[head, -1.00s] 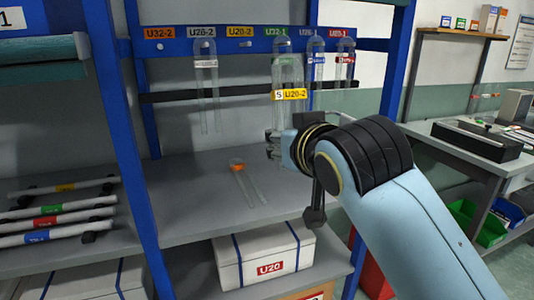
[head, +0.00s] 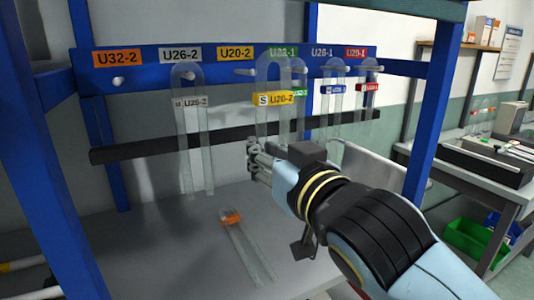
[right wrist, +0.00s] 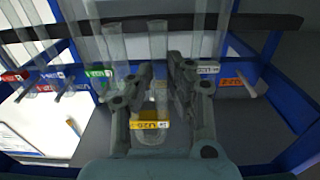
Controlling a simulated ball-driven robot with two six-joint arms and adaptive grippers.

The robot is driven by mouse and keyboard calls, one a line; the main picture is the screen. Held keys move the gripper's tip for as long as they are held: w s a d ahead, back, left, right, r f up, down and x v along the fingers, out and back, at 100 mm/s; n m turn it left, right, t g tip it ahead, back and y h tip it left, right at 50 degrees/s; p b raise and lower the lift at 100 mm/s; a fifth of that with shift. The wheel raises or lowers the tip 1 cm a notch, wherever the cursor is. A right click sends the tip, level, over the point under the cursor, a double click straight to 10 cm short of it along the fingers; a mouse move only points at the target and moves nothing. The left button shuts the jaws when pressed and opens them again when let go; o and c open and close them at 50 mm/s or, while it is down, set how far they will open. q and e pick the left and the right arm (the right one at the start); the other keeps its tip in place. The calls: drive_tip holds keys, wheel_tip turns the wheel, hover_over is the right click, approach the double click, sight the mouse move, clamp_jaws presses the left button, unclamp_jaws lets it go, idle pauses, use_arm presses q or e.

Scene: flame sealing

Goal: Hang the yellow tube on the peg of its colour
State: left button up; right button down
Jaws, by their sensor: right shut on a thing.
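The yellow tube is a clear, upright U-shaped glass tube, bend up, with a yellow U20-2 label (head: 275,99). My right gripper (head: 256,162) is shut on it low on its legs, below the label. The label also shows in the right wrist view (right wrist: 149,125), with a leg between the fingers (right wrist: 160,72). The yellow U20-2 sign (head: 235,54) is on the blue rail, with a bare peg (head: 243,71) below it. The tube's bend is just right of this peg and overlaps the green-labelled tube (head: 300,93) in the picture; their depth is unclear. My left gripper is out of view.
A white-labelled tube (head: 190,103) hangs left of the yellow peg. Blue-labelled (head: 333,90) and red-labelled (head: 367,87) tubes hang to the right. The orange peg (head: 118,81) is bare. An orange-labelled tube (head: 250,250) lies on the grey shelf. A dark bar (head: 140,150) crosses behind the tubes.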

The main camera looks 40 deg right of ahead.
sight(236, 135)
drive_tip(key=shift+w+d, duration=0.15)
drive_tip(key=shift+w, duration=0.35)
drive_tip(key=shift+w+d, duration=0.1)
drive_tip(key=shift+w, duration=0.55)
drive_tip(key=shift+f+b+x, duration=0.2)
drive_tip(key=shift+b+x, duration=0.4)
drive_tip(key=shift+x, duration=3.2)
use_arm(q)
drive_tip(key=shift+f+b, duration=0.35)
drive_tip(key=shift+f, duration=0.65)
use_arm(e)
drive_tip(key=shift+w+d+f, duration=0.1)
drive_tip(key=shift+w+f, duration=0.35)
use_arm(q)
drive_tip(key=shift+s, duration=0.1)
use_arm(e)
drive_tip(key=shift+w+d, duration=0.1)
drive_tip(key=shift+w, duration=0.15)
